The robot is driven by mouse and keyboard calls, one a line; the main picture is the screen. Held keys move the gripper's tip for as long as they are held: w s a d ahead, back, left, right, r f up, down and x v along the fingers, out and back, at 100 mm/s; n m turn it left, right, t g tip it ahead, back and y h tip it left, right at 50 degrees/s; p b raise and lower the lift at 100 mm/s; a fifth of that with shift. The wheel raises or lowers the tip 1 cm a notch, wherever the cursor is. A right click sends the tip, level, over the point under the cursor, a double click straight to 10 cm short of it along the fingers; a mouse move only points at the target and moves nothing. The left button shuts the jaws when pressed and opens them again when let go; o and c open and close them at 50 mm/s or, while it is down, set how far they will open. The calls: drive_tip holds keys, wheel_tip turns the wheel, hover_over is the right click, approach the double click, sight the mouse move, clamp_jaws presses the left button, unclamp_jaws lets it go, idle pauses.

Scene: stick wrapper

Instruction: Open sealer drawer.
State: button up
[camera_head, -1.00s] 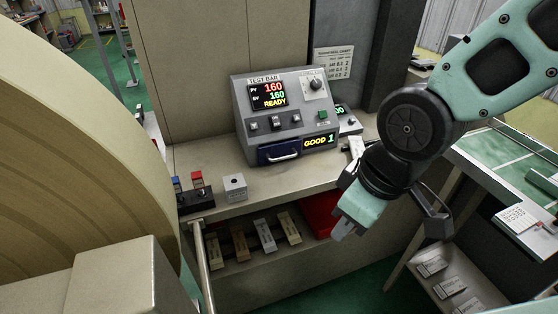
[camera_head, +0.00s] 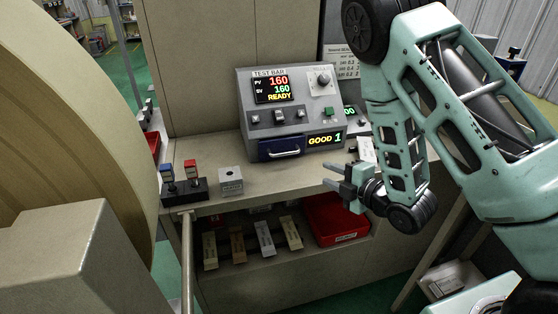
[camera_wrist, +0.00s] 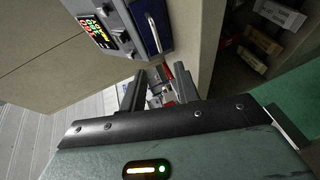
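The grey sealer (camera_head: 290,112) stands on the bench, its display reading 160, 160 and READY, with GOOD 1 below. Its dark blue drawer (camera_head: 266,151) with a silver handle (camera_head: 284,154) sits at the lower front and looks shut. My gripper (camera_head: 328,175) is to the right of the drawer, in front of the bench edge, with its fingers apart, empty and pointing left. In the wrist view, my gripper's two fingers (camera_wrist: 158,92) are spread, and the drawer (camera_wrist: 143,22) and its handle (camera_wrist: 154,33) lie above them.
A grey block (camera_head: 231,181) and a stand with blue and red tools (camera_head: 184,187) sit left of the sealer. A shelf below holds several labelled bars and a red bin (camera_head: 340,222). A metal rail (camera_head: 187,265) stands at front left. Bench space before the sealer is clear.

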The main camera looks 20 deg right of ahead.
sight(287, 154)
drive_tip(key=shift+n+t, duration=0.3)
drive_tip(key=shift+n, duration=0.1)
drive_tip(key=p+x, duration=0.2)
drive_tip(key=x, duration=1.5)
drive_tip(key=shift+w+a, duration=0.1)
drive_tip(key=shift+a, duration=0.05)
clamp_jaws()
